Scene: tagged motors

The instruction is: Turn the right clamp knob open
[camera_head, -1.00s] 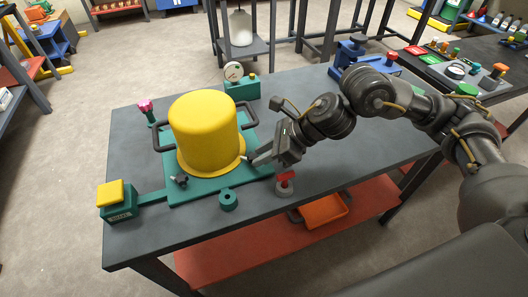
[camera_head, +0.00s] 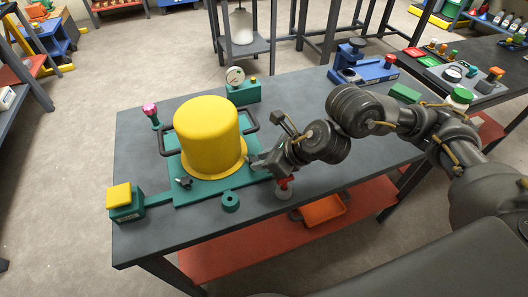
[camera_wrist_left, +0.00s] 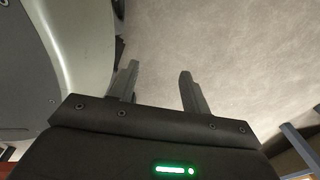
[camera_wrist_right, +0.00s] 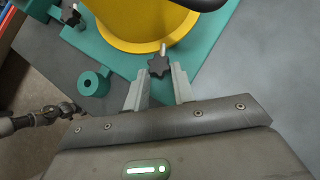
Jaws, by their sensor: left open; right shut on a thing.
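The yellow dome (camera_head: 208,132) stands on a green base plate (camera_head: 195,193) on the grey table. The right clamp knob (camera_wrist_right: 158,66), dark and star-shaped on a metal stem, is at the dome's flange. My right gripper (camera_wrist_right: 158,80) is shut on this knob, its fingers on either side. In the head view my right gripper (camera_head: 257,163) reaches the dome's right side and hides most of the knob. The left clamp knob (camera_head: 184,183) is at the dome's front left. My left gripper (camera_wrist_left: 158,80) is open and empty above bare floor.
A red-handled valve (camera_head: 284,184) is close under my right gripper. A pressure gauge (camera_head: 235,76) stands behind the dome. A green box with a yellow button (camera_head: 120,197) is at the front left.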

